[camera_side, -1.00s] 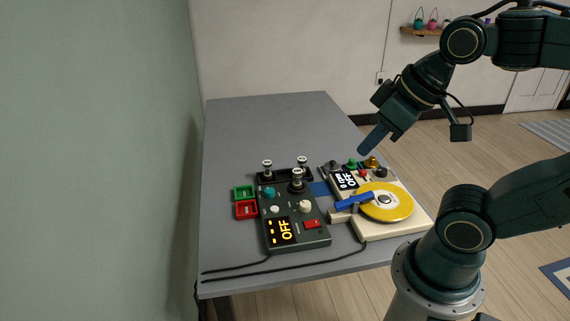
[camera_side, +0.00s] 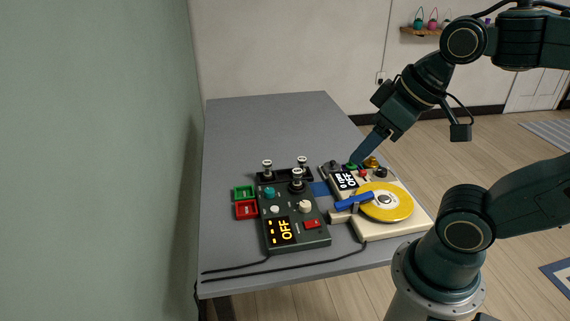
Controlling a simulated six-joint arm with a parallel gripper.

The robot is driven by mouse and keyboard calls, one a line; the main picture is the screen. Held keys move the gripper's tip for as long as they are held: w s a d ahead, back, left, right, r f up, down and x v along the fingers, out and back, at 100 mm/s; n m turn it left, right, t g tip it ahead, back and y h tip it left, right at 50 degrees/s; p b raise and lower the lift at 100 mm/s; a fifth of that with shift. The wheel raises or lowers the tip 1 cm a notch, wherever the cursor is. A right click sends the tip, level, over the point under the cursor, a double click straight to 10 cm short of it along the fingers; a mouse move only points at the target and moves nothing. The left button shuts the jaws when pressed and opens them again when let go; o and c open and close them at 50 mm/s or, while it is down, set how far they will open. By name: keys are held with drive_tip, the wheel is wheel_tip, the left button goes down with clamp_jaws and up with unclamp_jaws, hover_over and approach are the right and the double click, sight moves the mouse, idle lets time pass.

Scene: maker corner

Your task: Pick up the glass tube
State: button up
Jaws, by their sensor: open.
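Several small clear upright pieces with dark bases and pale tops look like glass tubes. One tube (camera_side: 267,167) and another tube (camera_side: 302,164) stand in a black rack (camera_side: 283,175). A third tube (camera_side: 297,179) stands at the back of the dark green box with an OFF display (camera_side: 292,227). Which one the task means I cannot tell. My gripper (camera_side: 357,160) is open and empty, pointing down and left, to the right of the tubes. Its tip overlaps a green knob in the picture; whether they touch I cannot tell. One finger hides the other.
A cream device with a yellow disc (camera_side: 385,202) and a blue clamp-like bar (camera_side: 354,201) lies below my gripper. A green tray (camera_side: 244,192) and a red tray (camera_side: 246,210) sit left of the box. The back of the grey table (camera_side: 270,120) is clear.

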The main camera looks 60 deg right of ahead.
drive_tip(key=shift+w, duration=0.1)
drive_tip(key=n+g, duration=0.6)
drive_tip(key=n, duration=1)
hover_over(297, 171)
wheel_tip(297, 171, down, 15)
drive_tip(key=shift+f, duration=4.3)
drive_tip(key=shift+f, duration=0.1)
drive_tip(key=shift+f, duration=2.5)
